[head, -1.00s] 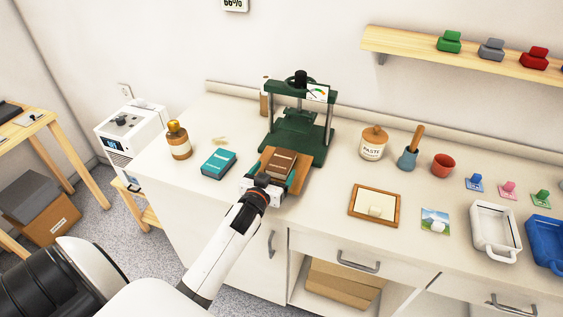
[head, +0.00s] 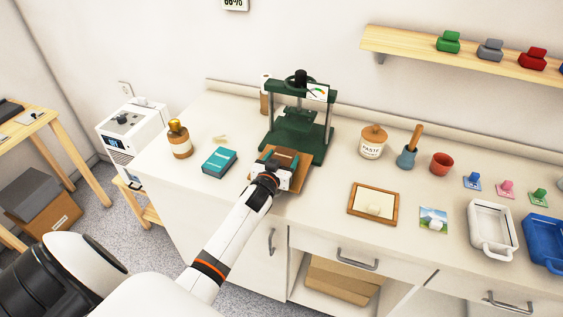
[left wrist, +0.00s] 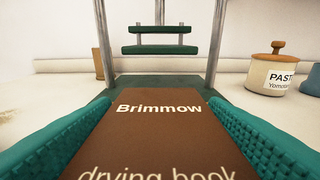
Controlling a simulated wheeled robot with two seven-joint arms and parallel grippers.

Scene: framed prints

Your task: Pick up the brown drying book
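The brown drying book (left wrist: 158,135), with "Brimmow" and "drying book" on its cover, fills the lower middle of the left wrist view. The teal finger pads of my left gripper (left wrist: 158,110) lie along its two sides, with no clear gap showing. I cannot tell whether they press on it. In the head view my left gripper (head: 275,160) is over the near part of the wooden board (head: 303,178) in front of the green press and covers most of the book. My right gripper is not in view.
The green press (head: 300,122) stands just beyond the book. A teal book (head: 219,161) and a brown bottle (head: 179,140) are to the left. A paste jar (head: 373,143), a framed panel (head: 373,203) and trays (head: 492,232) are to the right.

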